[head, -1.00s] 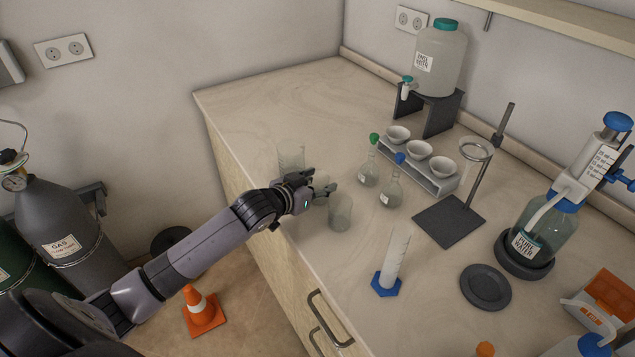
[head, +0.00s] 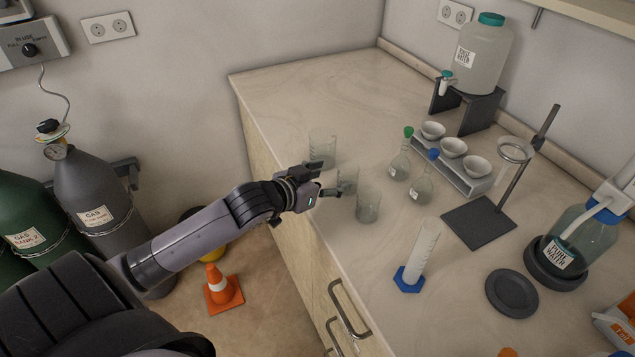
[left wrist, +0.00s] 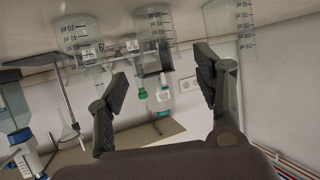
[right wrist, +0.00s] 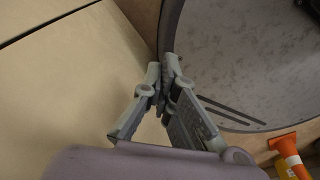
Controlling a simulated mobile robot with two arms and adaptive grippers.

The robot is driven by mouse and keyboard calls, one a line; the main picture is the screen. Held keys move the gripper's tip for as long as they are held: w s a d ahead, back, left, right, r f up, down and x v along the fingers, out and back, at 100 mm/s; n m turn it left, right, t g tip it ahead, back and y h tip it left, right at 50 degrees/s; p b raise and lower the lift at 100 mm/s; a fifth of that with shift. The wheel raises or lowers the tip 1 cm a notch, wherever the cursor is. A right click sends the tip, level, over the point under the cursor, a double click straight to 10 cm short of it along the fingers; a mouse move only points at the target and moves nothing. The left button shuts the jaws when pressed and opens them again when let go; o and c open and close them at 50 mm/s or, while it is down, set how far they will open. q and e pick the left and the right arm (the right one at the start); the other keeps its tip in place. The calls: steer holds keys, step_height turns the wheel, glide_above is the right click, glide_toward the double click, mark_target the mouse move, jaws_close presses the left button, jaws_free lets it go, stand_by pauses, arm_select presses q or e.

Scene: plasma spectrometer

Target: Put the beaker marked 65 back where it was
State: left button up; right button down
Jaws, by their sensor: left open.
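Three clear glass beakers stand in a row near the left edge of the counter: a back one (head: 322,146), a middle one (head: 350,178) and a front one (head: 368,207). In the left wrist view, which is upside down, three beakers (left wrist: 80,38) hang along the top with graduation marks. I cannot read a 65 on any of them. My left gripper (head: 329,179) is open and empty, just on the near side of the middle beaker. Its spread fingers also show in the left wrist view (left wrist: 163,86). My right gripper (right wrist: 163,76) is shut and empty, low beside the cabinet front.
Two flasks (head: 400,167) with green and blue stoppers, a bowl rack (head: 482,184), a ring stand (head: 479,223) and a graduated cylinder (head: 422,245) stand right of the beakers. Gas cylinders (head: 100,205) and a cone (head: 222,288) stand on the floor. The counter behind is clear.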

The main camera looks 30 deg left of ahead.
arm_select(q)
steer(key=v, duration=0.3)
steer(key=shift+s, duration=0.2)
steer(key=shift+s+r, duration=0.25)
steer(key=shift+s, duration=0.1)
